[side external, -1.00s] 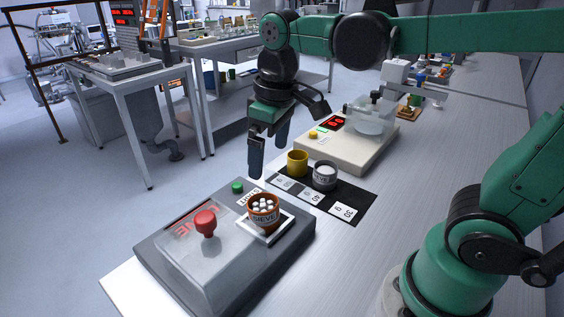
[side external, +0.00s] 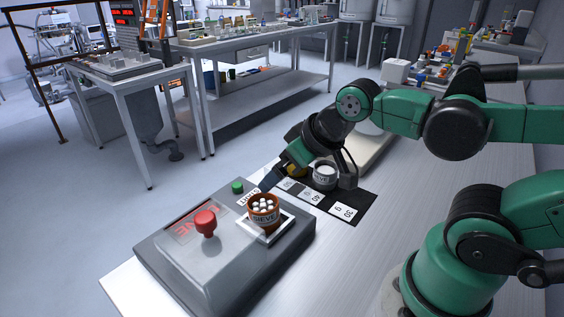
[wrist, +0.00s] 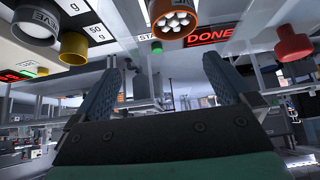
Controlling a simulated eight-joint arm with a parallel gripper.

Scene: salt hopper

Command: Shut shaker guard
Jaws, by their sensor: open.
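The grey shaker (side external: 270,275) stands at the near left end of the bench. Its see-through guard (side external: 190,262) carries a red knob (side external: 206,221) and sits on the left part, clear of the orange sieve (side external: 263,218). The sieve holds several white balls and stands uncovered on a pale square plate. My gripper (side external: 268,181) is tilted, with its fingers just behind the green start button (side external: 237,187). In the wrist view my open fingers (wrist: 165,85) are empty; the sieve (wrist: 176,22), red knob (wrist: 292,42) and DONE display (wrist: 209,36) show above them.
A grey sieve cup (side external: 324,176) stands on a black mat (side external: 362,201) with weight cards. The yellow cup (wrist: 74,48) beside it is mostly hidden by my gripper in the side view. A pale weighing unit (side external: 372,150) lies behind my arm.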

